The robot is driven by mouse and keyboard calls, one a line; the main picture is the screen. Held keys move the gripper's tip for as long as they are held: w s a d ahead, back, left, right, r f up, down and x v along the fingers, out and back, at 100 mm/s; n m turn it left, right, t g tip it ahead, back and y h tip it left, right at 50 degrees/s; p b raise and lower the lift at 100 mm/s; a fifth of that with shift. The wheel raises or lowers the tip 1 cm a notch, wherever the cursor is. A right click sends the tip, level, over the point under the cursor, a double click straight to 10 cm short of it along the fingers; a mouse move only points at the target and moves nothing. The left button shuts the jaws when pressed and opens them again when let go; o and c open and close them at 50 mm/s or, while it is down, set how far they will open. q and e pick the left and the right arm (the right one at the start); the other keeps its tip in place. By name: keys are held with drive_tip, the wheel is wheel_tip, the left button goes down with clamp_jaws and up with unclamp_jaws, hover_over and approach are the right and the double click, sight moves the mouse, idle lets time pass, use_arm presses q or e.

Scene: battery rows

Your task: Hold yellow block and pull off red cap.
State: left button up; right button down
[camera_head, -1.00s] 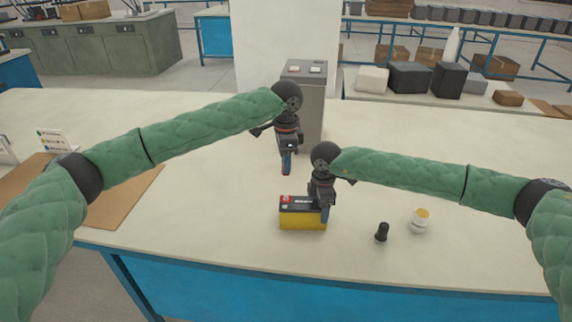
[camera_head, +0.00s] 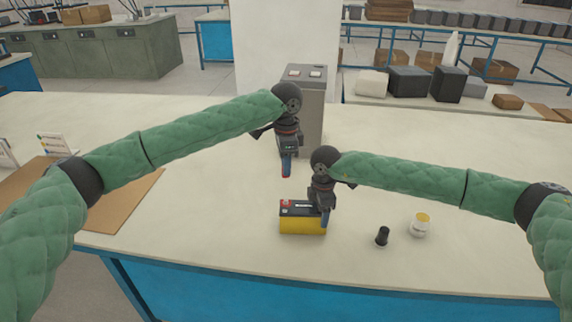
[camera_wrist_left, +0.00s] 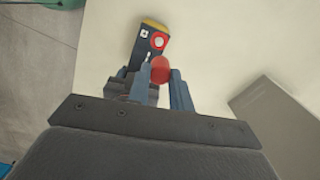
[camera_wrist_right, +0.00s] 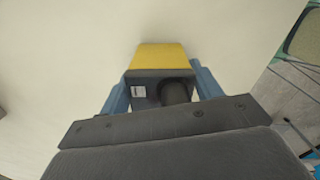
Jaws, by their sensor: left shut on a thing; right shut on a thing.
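The yellow block (camera_head: 302,226) is a battery with a black top, on the table near its front edge. My right gripper (camera_head: 324,212) is shut on its right end; the right wrist view shows the yellow block (camera_wrist_right: 160,56) between the two fingers, with a dark round cap (camera_wrist_right: 177,91) on its top. My left gripper (camera_head: 286,168) is higher and farther back, shut on the red cap (camera_wrist_left: 160,70), which is apart from the block. The left wrist view also shows a bare terminal with a red ring (camera_wrist_left: 158,41) on the block's top.
A small black piece (camera_head: 382,236) and a white cup with yellow inside (camera_head: 420,225) stand right of the block. A grey box (camera_head: 310,98) stands behind my left gripper. A brown board (camera_head: 118,212) lies at the left. The table between is clear.

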use_arm(q)
drive_tip(key=shift+r, duration=0.4)
drive_tip(key=shift+r, duration=2.35)
use_arm(e)
drive_tip(key=shift+c, duration=1.2)
unclamp_jaws()
wheel_tip(320, 180, up, 12)
